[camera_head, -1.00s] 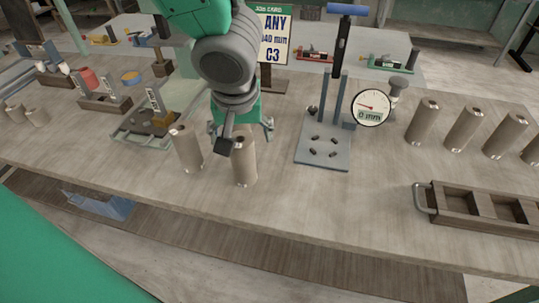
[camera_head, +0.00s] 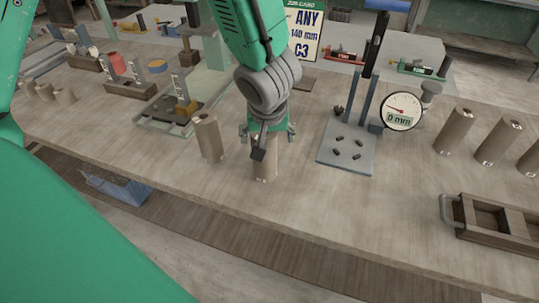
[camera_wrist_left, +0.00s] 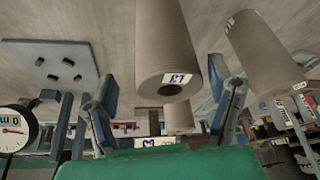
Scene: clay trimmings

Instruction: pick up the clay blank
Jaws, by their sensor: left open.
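A clay blank (camera_head: 264,172), a plain grey-brown cylinder, stands upright on the bench in the middle of the head view. My left gripper (camera_head: 267,137) is over its top, partly hiding it. In the left wrist view the near blank (camera_wrist_left: 160,40) lies between the two open fingers of my left gripper (camera_wrist_left: 163,92), with a gap on each side; its end has a dark hole and a small label. A second blank (camera_head: 208,138) stands just left of the gripper; it also shows in the wrist view (camera_wrist_left: 262,52). My right gripper is not in view.
A gauge stand (camera_head: 346,150) with a dial (camera_head: 402,110) reading 0 mm stands to the right. Several blanks (camera_head: 455,132) stand beyond it. A wooden tray (camera_head: 447,212) is at front right. A job card (camera_head: 307,38) reads ANY, 140 mm, C3. The bench front is clear.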

